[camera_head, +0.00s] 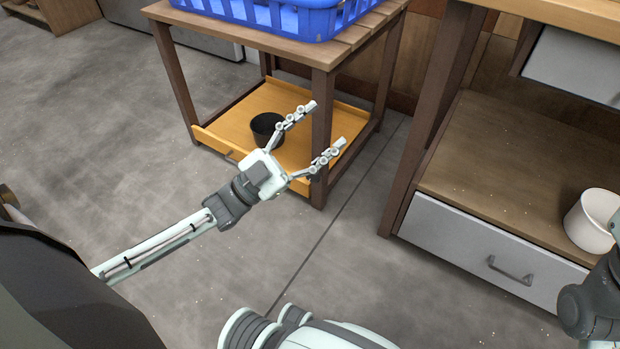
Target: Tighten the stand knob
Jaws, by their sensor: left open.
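A wooden stand (322,85) with dark legs and a slatted top stands at the upper middle. I cannot make out a knob on it; the near leg is partly covered by my gripper. My left gripper (326,124) is open, with its two fingers spread and pointing up and right at the near leg. My right gripper is not in view; only a dark part of my right arm shows at the lower right edge.
A blue basket (290,22) sits on the stand's top. A black cup (266,128) stands on its yellow-orange lower shelf (228,127). At right, a wooden workbench has a grey drawer (470,246) and a white pot (588,225) on its shelf. The concrete floor between is clear.

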